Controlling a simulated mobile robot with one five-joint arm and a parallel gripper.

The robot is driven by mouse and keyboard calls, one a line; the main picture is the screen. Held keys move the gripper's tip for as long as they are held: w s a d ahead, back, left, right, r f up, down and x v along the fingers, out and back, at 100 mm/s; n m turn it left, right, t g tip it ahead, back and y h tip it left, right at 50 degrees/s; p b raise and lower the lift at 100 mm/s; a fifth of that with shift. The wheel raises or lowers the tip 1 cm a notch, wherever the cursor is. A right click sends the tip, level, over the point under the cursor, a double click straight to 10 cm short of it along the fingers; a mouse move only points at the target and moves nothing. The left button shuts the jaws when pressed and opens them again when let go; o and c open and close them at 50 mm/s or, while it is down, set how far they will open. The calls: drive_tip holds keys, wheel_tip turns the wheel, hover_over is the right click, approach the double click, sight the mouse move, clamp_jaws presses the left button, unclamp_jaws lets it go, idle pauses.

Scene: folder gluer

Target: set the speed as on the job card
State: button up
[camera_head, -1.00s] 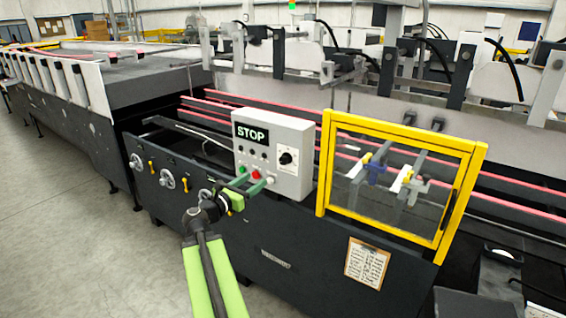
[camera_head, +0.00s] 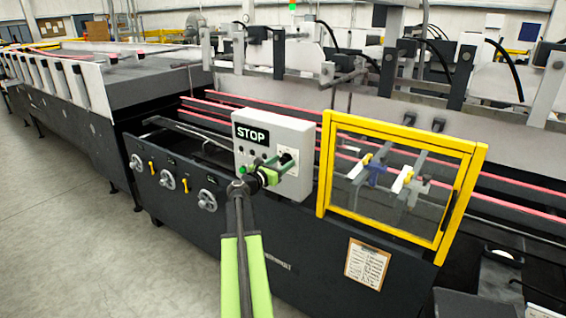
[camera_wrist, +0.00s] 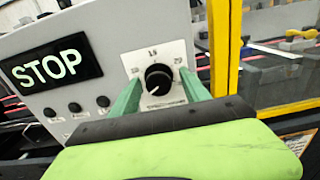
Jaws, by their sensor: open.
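The control box (camera_head: 262,127) is light grey and stands on the machine's side, with a black display (camera_head: 251,135) reading STOP. Its black speed knob (camera_wrist: 158,79) sits on a white scale plate (camera_wrist: 163,56) in the wrist view. The knob's white mark points toward the lower left; the small scale numbers are hard to read. My gripper (camera_wrist: 157,92) is open, with one green finger on each side of the knob. I cannot tell whether they touch it. The job card (camera_head: 367,265) is a clipboard sheet on the machine's front; its writing is too small to read.
A yellow-framed clear guard (camera_head: 402,185) stands right of the box. Small black buttons (camera_wrist: 75,107) lie left of the knob. Handwheels (camera_head: 207,200) line the machine's side at left. The floor (camera_head: 60,230) at left is clear.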

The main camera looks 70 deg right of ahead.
drive_tip(key=shift+c, duration=0.3)
clamp_jaws()
drive_tip(key=shift+d, duration=0.35)
drive_tip(key=shift+a+f, duration=0.15)
drive_tip(key=shift+a, duration=0.05)
drive_tip(key=shift+a+m, duration=0.1)
drive_tip(key=shift+m, duration=0.2)
